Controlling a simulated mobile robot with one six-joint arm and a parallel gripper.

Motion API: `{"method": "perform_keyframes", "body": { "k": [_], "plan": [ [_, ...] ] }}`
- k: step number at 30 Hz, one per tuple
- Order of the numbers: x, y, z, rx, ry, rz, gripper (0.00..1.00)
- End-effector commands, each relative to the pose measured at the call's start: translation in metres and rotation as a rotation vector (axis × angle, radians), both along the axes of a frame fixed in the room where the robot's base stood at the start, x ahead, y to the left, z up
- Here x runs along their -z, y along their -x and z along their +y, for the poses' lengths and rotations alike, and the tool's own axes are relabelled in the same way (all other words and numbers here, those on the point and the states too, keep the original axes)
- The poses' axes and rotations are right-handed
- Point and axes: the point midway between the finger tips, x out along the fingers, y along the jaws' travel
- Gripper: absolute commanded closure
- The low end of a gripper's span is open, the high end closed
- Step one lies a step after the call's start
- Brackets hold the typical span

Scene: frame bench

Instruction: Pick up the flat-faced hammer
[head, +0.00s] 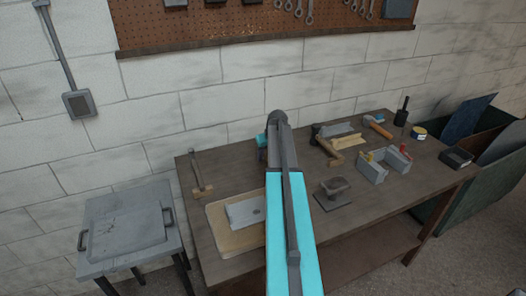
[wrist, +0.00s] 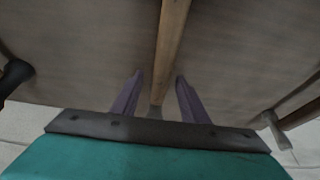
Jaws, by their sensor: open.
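My gripper (wrist: 159,76) is open, its two purple fingers apart on either side of a wooden handle (wrist: 172,30) in the wrist view. The handle runs down the picture to a grey part between the fingers. Any head is hidden behind the gripper's base, so I cannot tell whether it is flat-faced. In the head view my arm covers this spot, and only a bit of my gripper (head: 262,141) shows near the wall side of the bench. Another hammer-like tool (head: 201,183) with a wooden handle lies at the bench's left end.
The wooden bench (head: 225,163) also holds a board with a grey plate (head: 246,211), a dark block on a base (head: 335,190), a dark-headed mallet (head: 327,144), an orange-handled tool (head: 377,126) and a grey mitre box (head: 384,164). The brick wall stands close behind.

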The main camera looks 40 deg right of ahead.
Motion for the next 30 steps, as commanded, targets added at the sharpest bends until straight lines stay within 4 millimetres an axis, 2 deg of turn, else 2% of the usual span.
{"method": "perform_keyframes", "body": {
  "k": [9, 30],
  "plan": [
    [0.015, -0.005, -0.002, 0.0, 0.0, 0.0, 0.59],
    [0.015, -0.005, -0.002, 0.0, 0.0, 0.0, 0.59]
  ]
}}
